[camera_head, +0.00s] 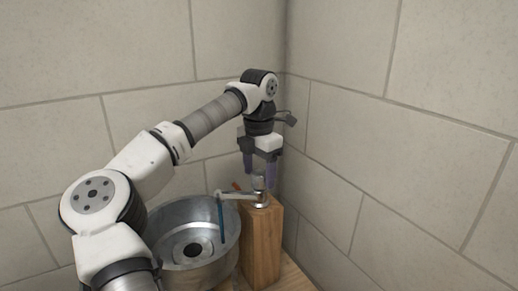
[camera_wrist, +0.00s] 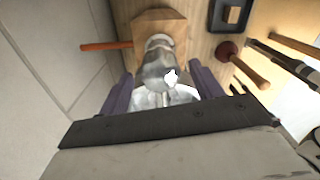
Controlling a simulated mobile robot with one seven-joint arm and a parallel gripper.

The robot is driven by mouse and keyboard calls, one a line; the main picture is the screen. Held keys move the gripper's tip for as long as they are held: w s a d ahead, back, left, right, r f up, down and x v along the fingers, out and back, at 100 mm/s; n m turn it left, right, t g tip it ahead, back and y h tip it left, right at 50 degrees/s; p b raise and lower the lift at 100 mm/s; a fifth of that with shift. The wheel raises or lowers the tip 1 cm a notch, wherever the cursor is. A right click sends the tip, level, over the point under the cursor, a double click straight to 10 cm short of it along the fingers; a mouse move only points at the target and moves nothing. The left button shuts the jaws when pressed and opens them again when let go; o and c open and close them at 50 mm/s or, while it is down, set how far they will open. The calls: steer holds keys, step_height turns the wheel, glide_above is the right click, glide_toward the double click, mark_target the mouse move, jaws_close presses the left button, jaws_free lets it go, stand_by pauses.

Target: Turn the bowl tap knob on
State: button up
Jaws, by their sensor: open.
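The bowl tap stands on top of a wooden post (camera_head: 262,245), its metal spout (camera_head: 236,195) reaching left over a round metal bowl (camera_head: 172,218). The tap's silvery knob (camera_head: 258,182) is at the top of the tap; it also shows in the wrist view (camera_wrist: 157,62). My gripper (camera_head: 260,184) points down over the tap, open, with one purple finger on each side of the knob. In the wrist view the fingers (camera_wrist: 160,72) appear apart from the knob. A thin blue vertical strip (camera_head: 222,222) hangs below the spout end; I cannot tell what it is.
An orange-red stick (camera_wrist: 106,46) juts out beside the post. A plunger (camera_wrist: 228,52), a black tray (camera_wrist: 224,14) and long-handled tools (camera_wrist: 275,62) lie on the wooden surface. Tiled walls (camera_head: 400,150) meet in a corner close behind the tap.

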mark_target(259, 172)
step_height(259, 172, up, 13)
steer(key=shift+f+b, duration=0.15)
steer(key=shift+b, duration=0.15)
steer(key=shift+f, duration=0.1)
